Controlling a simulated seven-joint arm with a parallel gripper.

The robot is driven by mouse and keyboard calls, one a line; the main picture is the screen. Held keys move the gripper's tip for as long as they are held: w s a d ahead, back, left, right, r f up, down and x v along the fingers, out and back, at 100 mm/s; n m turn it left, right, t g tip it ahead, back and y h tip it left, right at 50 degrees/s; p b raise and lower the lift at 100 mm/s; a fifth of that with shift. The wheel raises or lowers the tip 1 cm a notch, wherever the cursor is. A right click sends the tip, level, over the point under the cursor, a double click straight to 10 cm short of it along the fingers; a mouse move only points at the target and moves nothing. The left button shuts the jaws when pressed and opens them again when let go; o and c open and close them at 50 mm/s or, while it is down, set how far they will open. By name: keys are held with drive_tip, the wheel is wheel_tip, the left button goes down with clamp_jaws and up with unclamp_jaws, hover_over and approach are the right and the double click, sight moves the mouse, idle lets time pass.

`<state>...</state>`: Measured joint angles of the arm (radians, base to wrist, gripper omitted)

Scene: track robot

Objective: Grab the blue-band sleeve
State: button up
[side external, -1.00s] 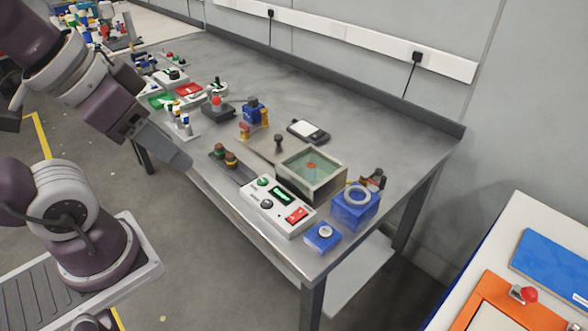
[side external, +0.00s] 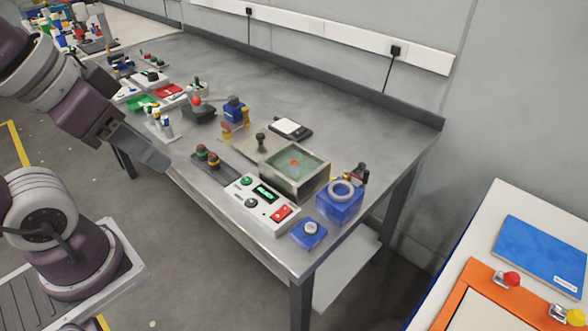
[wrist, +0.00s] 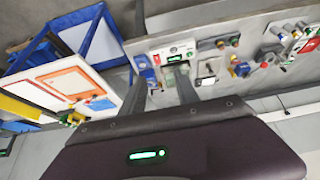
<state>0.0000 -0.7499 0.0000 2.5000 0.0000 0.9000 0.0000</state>
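Several small upright pieces stand on a white holder (side external: 160,129) near the table's front edge in the side view. One white piece among them seems to carry a blue band (side external: 157,121), but it is too small to be sure it is the blue-band sleeve. My gripper (side external: 158,164) is in front of the table's front edge, below and near this holder in the picture, touching nothing that I can see. In the wrist view my gripper (wrist: 160,75) has its two fingers apart with nothing between them. I cannot pick out the sleeve there.
The metal table (side external: 330,125) carries a white control box (side external: 262,204), an open-topped box (side external: 294,168), a blue block with a ring (side external: 340,205), dark knobs (side external: 207,155) and a red-topped button (side external: 196,101). The table's back right is clear.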

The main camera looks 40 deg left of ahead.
sight(293, 162)
drive_tip(key=w+f+n+t, duration=0.1)
drive_tip(key=w+f, duration=0.3)
drive_tip(key=w, duration=0.6)
drive_tip(key=w+f+n+t, duration=0.1)
drive_tip(key=w+f+t, duration=0.15)
drive_tip(key=w, duration=0.85)
drive_tip(key=w+a+f+t, duration=0.1)
drive_tip(key=w+f, duration=0.1)
drive_tip(key=f, duration=0.4)
drive_tip(key=w+a+f+t+y, duration=0.1)
drive_tip(key=w+f, duration=0.2)
drive_tip(key=f, duration=0.2)
drive_tip(key=w+a+f+t+y, duration=0.1)
drive_tip(key=w+a+f, duration=0.1)
drive_tip(key=f, duration=0.4)
drive_tip(key=shift+w+a+f, duration=0.1)
drive_tip(key=shift+w+f, duration=0.2)
drive_tip(key=shift+w+a+f, duration=0.1)
drive_tip(key=shift+w+f, duration=0.15)
drive_tip(key=shift+w, duration=0.05)
drive_tip(key=x, duration=0.4)
drive_tip(key=shift+w, duration=0.1)
clamp_jaws()
